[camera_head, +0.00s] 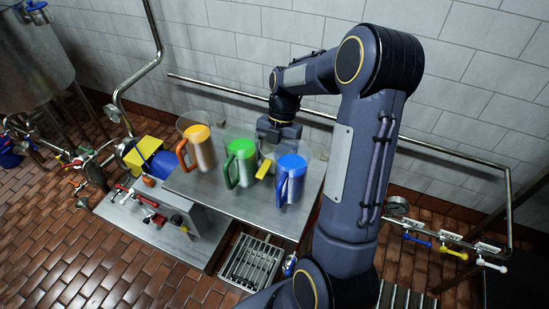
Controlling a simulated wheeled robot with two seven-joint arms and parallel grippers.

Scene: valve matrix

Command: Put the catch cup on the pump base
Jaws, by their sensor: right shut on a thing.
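My right gripper (272,146) reaches down behind the jugs on the steel table (222,197). It is shut on a small yellow object (265,168), which shows between the green and blue jugs; the jugs partly hide it and its full shape is unclear. I cannot tell for sure whether it is the catch cup. A low metal base (150,229) with red-handled valves stands at the left of the table; a blue part (164,164) and a yellow box (143,152) are at its back. I cannot make out which part is the pump base. My left gripper is not in view.
Clear jugs with orange (197,148), green (241,164) and blue (291,180) parts stand close together on the table, around my gripper. A wall pipe (450,157) runs behind. A floor grate (252,263) lies in front. Brick floor at the lower left is free.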

